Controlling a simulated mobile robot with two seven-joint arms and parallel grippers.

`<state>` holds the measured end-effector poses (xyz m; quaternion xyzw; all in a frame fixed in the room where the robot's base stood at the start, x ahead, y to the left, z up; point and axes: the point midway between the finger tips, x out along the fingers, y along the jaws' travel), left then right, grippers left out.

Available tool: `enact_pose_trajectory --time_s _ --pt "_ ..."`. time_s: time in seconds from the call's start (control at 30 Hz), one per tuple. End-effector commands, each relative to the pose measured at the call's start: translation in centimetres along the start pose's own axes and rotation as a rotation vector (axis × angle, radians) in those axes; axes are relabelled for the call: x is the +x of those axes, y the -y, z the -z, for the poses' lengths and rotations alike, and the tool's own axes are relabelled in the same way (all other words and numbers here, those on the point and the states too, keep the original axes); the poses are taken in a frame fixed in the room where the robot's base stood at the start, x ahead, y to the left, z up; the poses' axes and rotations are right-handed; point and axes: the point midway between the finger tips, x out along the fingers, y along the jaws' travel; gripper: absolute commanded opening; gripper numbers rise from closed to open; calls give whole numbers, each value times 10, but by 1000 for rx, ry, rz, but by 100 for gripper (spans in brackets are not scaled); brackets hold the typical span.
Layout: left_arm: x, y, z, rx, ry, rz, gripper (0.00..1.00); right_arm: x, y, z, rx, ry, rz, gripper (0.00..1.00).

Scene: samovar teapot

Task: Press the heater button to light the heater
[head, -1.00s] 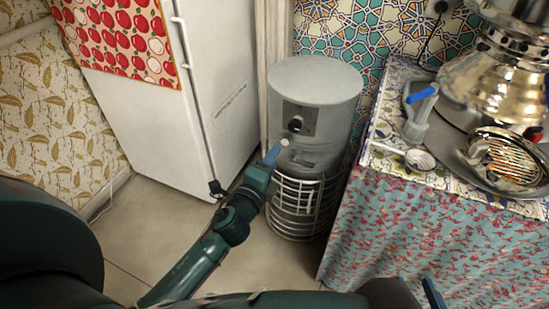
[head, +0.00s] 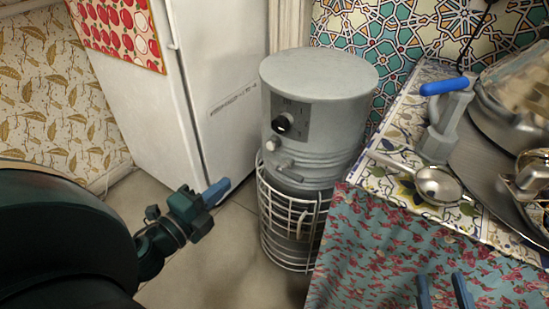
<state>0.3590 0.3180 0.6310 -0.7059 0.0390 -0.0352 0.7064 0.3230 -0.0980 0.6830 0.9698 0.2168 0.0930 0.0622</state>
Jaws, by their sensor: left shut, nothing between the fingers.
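The heater (head: 318,85) is a grey cylinder standing on the floor between the fridge and the table. Its front has a dark panel with a black knob (head: 283,123). A small pale round button (head: 272,143) sits just below the panel's left edge, with a small metal fitting (head: 285,165) lower down. My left gripper (head: 217,190) is shut and empty, left of the heater and lower in the picture than the button, apart from it. My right gripper (head: 443,291) shows only as two blue fingers, spread apart, over the tablecloth at the bottom edge.
A white wire guard (head: 290,205) surrounds the heater's lower part. The fridge (head: 215,70) is behind left. The table (head: 400,245) at right holds a ladle (head: 437,184), a blue-handled tap (head: 446,120) and a metal tray (head: 480,160). Floor shows left of the heater.

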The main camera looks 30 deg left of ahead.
Motion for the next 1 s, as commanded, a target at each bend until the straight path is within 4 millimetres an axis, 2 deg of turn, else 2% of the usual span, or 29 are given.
enact_pose_trajectory --time_s 0.37,0.53,0.67,1.0 --pt "-3 0 0 0 -8 0 0 0 1 0 -5 -11 4 36" --pt "3 0 0 1 -9 1 0 0 1 0 -5 -11 4 36" --pt "20 1 0 4 -12 3 0 0 1 0 -7 -9 4 36" --pt "88 1 0 5 -10 4 0 0 1 0 -16 -8 4 36"
